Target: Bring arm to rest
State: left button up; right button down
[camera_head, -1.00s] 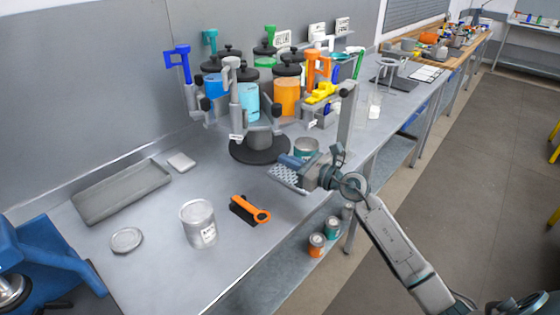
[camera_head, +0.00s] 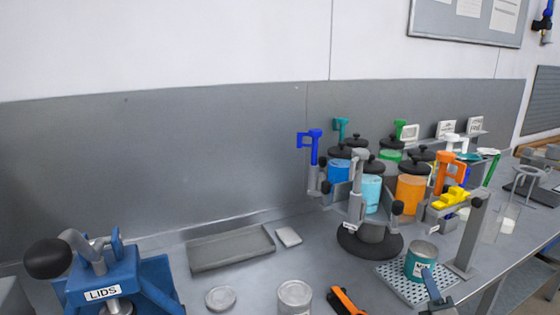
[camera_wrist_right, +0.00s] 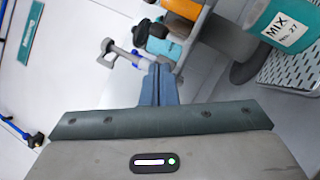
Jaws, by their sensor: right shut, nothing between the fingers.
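My right gripper (camera_head: 431,284) shows at the lower right of the head view, its blue-grey fingers together with nothing between them. It is in front of the teal can (camera_head: 415,262), overlapping its lower edge in the picture; I cannot tell the gap between them. In the right wrist view the shut fingers (camera_wrist_right: 160,86) point at the bench, and the can labelled MIX (camera_wrist_right: 287,30) is at the upper right. Most of my right arm is outside the head view. My left gripper is not in view.
The can stands on a perforated tray (camera_head: 390,275) beside a grey post (camera_head: 470,240). A drum rack with a blue drum (camera_head: 371,192) and an orange drum (camera_head: 411,193) is behind. A blue lid press (camera_head: 120,275), grey tray (camera_head: 230,248), tin (camera_head: 294,297) and orange-handled tool (camera_head: 347,302) are leftward.

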jog(key=s+d+f+m+g+h, duration=0.3)
jog(key=s+f+m+g+h, duration=0.5)
jog(key=s+f+m, duration=0.7)
jog(key=s+a+f+m+g+y, duration=0.3)
jog(key=s+a+f+m+g, duration=0.15)
jog(key=s, duration=0.35)
jog(key=s+a+f+m+g+y, duration=0.3)
jog(key=s+a+f+g+y, duration=0.15)
jog(key=s+g, duration=0.2)
notch_tip(320, 180, down, 29)
jog(key=s+d, duration=0.2)
jog(key=s+d+f+g, duration=0.1)
jog(key=s+f, duration=1.7)
jog(key=f, duration=0.1)
jog(key=shift+d+f+g+h, duration=0.35)
jog(key=shift+f+g, duration=0.05)
